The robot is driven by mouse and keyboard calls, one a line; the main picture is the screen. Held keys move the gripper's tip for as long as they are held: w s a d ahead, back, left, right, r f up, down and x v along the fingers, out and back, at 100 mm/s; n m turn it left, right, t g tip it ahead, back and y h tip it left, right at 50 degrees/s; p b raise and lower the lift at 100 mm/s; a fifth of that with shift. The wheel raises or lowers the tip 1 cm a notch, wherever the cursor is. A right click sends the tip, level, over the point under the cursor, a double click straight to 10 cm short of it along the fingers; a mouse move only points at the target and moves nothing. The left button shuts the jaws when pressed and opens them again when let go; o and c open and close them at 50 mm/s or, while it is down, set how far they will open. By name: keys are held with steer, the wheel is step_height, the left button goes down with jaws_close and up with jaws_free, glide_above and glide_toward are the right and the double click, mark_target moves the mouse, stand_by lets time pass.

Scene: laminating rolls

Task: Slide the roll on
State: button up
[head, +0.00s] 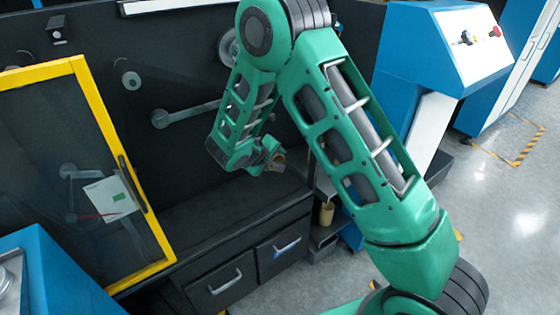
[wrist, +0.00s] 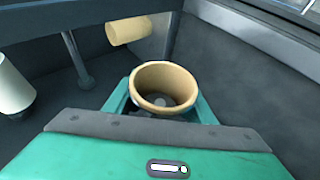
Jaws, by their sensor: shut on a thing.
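My gripper (head: 272,156) is at the end of my green arm, in front of the dark machine wall and above the cabinet top. In the wrist view my gripper (wrist: 163,102) is shut on a tan hollow roll (wrist: 150,103), with one finger on each side and the open end facing the camera. In the head view only a small brownish part of the held roll (head: 279,160) shows. A grey spindle bar (head: 190,109) with a round end sticks out from the machine wall, left of my gripper and apart from it. The roll is not around any spindle that I can see.
Another tan roll (head: 326,213) stands by a shelf right of the drawer cabinet (head: 225,283). The wrist view shows a tan cylinder (wrist: 128,30), a white cylinder (wrist: 12,88) and a grey post (wrist: 77,60). A yellow-framed door (head: 120,165) stands at left.

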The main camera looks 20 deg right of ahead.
steer(key=shift+w+a, duration=0.25)
steer(key=shift+w, duration=0.65)
steer(key=shift+w+a, duration=0.3)
steer(key=shift+w, duration=0.55)
steer(key=shift+w+a, duration=0.25)
steer(key=shift+w, duration=0.65)
steer(key=o, duration=1.2)
steer(key=shift+w, duration=0.1)
steer(key=shift+a, duration=0.1)
